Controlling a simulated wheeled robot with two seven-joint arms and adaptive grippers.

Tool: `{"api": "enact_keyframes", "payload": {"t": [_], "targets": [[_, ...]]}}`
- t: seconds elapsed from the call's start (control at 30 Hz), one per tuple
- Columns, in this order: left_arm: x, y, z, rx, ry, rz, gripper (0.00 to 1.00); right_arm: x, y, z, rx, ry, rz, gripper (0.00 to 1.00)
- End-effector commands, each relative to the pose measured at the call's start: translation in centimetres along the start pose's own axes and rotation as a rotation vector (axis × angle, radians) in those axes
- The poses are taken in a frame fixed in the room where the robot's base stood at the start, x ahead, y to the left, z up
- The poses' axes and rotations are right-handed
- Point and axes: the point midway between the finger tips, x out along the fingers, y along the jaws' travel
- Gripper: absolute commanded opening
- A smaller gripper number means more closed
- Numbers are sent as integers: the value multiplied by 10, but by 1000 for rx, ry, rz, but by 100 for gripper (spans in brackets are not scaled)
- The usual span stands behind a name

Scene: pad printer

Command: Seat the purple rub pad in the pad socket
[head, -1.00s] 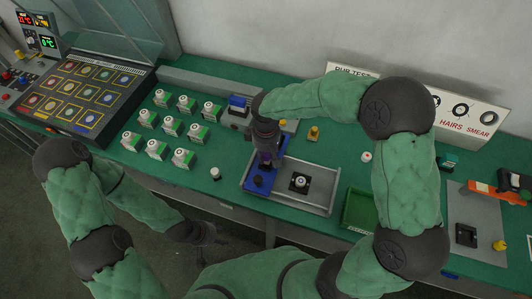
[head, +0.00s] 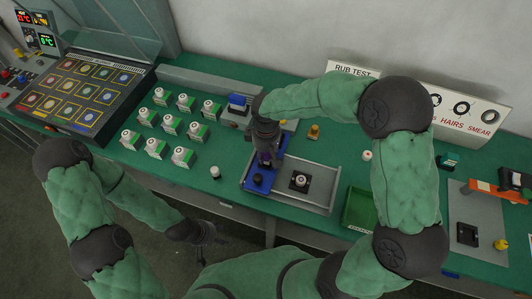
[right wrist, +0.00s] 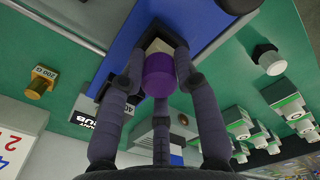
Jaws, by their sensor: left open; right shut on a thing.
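My right gripper (head: 265,158) points down over the blue carriage (head: 258,185) of the rub tester. In the right wrist view its fingers are closed around the purple rub pad (right wrist: 160,76), with a pale block (right wrist: 158,46) showing just beyond it against the blue carriage. The pad socket is not clearly seen; the gripper and pad cover that area, and I cannot tell whether the pad touches it. In the head view the pad is mostly hidden by the gripper. My left gripper (head: 208,237) is open and empty, low in front of the table edge.
A black holder with a white round piece (head: 300,181) sits on the grey tester bed right of the carriage. Several white-and-green boxes (head: 183,156) stand to the left. A green tray (head: 359,208) lies to the right. A brass weight (head: 313,132) stands behind.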

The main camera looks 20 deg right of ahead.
Motion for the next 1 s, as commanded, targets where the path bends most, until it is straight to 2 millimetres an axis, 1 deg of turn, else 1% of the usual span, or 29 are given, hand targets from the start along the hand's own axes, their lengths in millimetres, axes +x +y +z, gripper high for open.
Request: {"api": "enact_keyframes", "payload": {"t": [0.6,0.63,0.67,0.7,0.73,1.0], "targets": [[9,-3,0,0,0,0,56,14,0,0,0,0,0,5],[9,-3,0,0,0,0,56,14,0,0,0,0,0,35],[8,-3,0,0,0,0,56,13,0,0,0,0,0,43],[8,-3,0,0,0,0,56,13,0,0,0,0,0,55],[8,-3,0,0,0,0,56,13,0,0,0,0,0,60],[8,-3,0,0,0,0,56,13,0,0,0,0,0,60]]}}
